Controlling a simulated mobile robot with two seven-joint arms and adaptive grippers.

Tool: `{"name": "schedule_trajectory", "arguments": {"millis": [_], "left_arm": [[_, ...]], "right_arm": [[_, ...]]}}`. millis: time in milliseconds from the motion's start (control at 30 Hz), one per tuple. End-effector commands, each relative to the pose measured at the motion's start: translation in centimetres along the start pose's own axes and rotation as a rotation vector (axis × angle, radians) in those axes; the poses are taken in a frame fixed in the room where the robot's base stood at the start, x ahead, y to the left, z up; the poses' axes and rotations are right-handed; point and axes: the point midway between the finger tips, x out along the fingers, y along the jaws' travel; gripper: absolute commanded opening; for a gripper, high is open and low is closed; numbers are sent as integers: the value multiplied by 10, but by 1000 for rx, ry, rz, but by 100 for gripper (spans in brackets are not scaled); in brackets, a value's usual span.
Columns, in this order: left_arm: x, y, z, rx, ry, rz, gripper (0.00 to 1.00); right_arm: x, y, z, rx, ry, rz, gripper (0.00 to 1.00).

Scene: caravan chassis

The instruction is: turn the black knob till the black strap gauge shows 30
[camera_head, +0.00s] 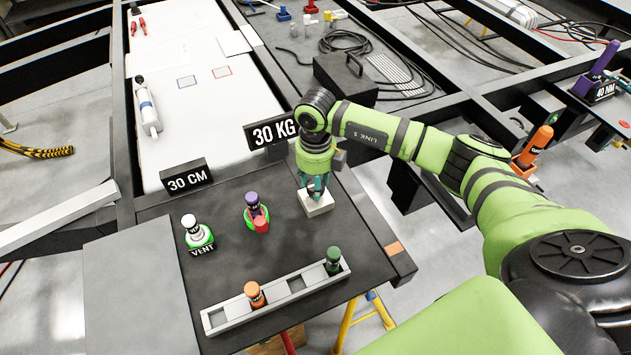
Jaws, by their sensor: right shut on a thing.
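My right gripper (317,187) points down over a small pale block (318,206) on the dark bench top. Its fingers are shut on a small dark thing on top of that block, which appears to be the black knob; the fingers hide most of it. A black sign reading "30 KG" (272,133) stands just behind and left of the gripper. I cannot make out a black strap gauge or its reading. My left gripper is not in view.
A pale rack (288,288) with orange- and green-topped bottles lies in front. Frame beams (452,90) run behind my right arm.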

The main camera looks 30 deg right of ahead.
Motion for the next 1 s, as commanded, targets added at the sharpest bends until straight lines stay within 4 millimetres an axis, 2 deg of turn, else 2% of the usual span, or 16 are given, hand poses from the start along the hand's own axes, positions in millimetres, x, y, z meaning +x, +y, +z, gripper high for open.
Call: {"name": "schedule_trajectory", "arguments": {"millis": [433,467,500,533,867,1000], "left_arm": [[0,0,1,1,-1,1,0],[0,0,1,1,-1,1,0],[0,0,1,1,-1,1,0],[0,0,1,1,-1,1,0],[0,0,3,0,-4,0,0],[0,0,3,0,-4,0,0]], "right_arm": [[1,0,-1,11,5,-1,10],[1,0,-1,11,5,-1,46],[1,0,-1,10,5,-1,62],[1,0,-1,10,5,-1,66],[-1,0,0,10,1,0,66],[-12,0,0,9,-1,0,66]]}}
